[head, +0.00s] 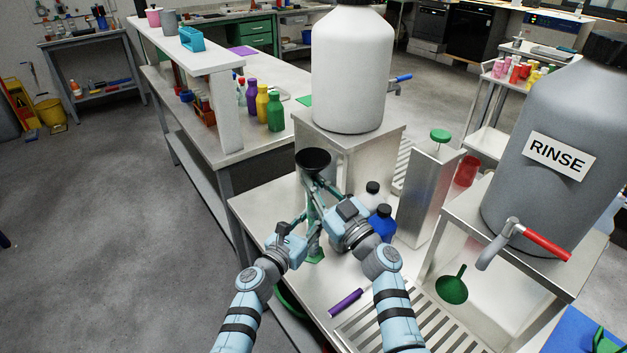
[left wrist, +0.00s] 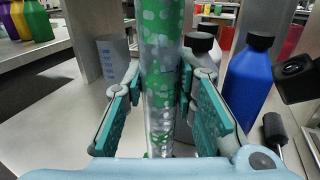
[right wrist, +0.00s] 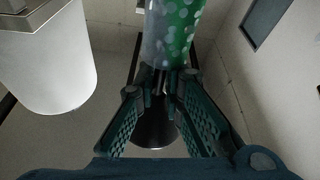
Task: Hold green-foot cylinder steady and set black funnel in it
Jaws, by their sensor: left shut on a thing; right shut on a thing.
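The cylinder (left wrist: 160,75) is clear with a green and white speckled look and stands upright; its green foot (head: 316,257) shows on the bench in the head view. My left gripper (head: 303,222) is shut around its body, with a teal pad on either side. The black funnel (head: 314,159) is above the cylinder, wide mouth up. My right gripper (head: 322,186) is shut on the funnel's narrow part. The right wrist view, which looks upside down, shows the dark funnel cone (right wrist: 155,127) close to the cylinder's end (right wrist: 170,35). Whether the stem is inside the cylinder I cannot tell.
A blue bottle (head: 382,224) and a white black-capped bottle (head: 371,194) stand close right of my right gripper. A purple marker (head: 345,303) lies in front. A big white jug (head: 348,75) stands on a stand behind.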

